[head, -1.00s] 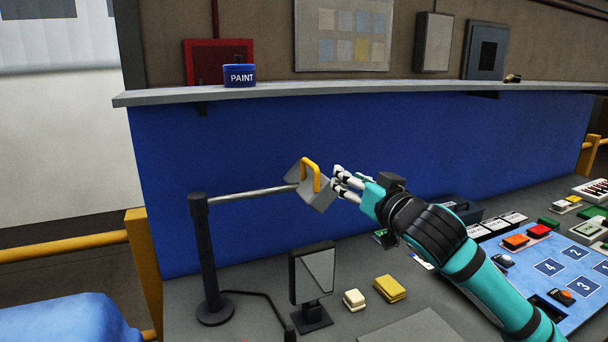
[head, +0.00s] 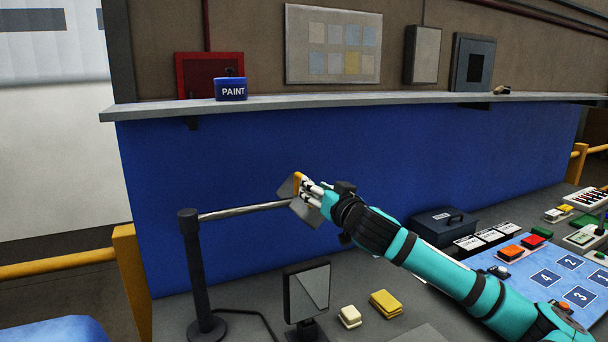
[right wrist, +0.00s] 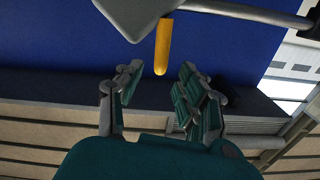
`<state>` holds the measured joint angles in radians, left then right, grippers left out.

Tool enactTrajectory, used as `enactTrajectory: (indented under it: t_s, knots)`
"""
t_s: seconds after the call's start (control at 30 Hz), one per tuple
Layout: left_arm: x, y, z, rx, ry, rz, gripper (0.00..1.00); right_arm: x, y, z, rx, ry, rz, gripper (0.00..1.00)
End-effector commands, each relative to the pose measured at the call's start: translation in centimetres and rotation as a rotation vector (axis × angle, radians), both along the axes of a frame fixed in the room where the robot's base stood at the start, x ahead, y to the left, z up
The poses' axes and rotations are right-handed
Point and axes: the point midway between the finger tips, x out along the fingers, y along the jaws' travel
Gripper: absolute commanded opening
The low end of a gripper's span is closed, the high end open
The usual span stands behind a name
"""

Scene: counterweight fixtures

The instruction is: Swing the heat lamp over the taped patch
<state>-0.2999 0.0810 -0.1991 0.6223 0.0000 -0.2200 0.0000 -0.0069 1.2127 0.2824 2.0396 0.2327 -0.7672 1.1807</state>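The heat lamp has a dark post (head: 196,270) on a round base, a metal arm (head: 245,210) and a grey lamp head (head: 288,187) with a yellow handle (head: 297,182). The lamp head hangs over the counter in front of the blue wall, partly hidden by my right gripper (head: 312,194). In the right wrist view the fingers of my right gripper (right wrist: 160,80) are apart, and the yellow handle (right wrist: 163,45) lies in line with the gap, its lower end near the fingertips. Contact cannot be told. My left gripper is not in view. I cannot make out a taped patch.
A dark-framed mirror-like panel (head: 307,290) stands below the lamp head. A cream block (head: 349,316) and a yellow block (head: 386,303) lie beside it. A shelf (head: 350,101) with a paint tub (head: 231,89) runs above. A numbered blue panel (head: 560,278) is at right.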

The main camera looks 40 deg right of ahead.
Motion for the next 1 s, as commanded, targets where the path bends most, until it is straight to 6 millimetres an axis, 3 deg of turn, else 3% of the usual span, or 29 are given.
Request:
enactTrajectory:
  t_s: [0.5, 0.9, 1.0]
  knots:
    - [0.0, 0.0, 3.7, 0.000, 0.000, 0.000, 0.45, 6.0, -2.0, 0.3, -0.001, -0.002, -0.003, 0.38]
    - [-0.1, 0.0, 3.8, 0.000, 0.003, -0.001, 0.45, 6.6, -2.1, 0.0, -0.003, 0.000, -0.001, 0.38]
    - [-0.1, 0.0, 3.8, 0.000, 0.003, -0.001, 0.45, 6.6, -2.1, 0.0, -0.003, 0.000, -0.001, 0.28]
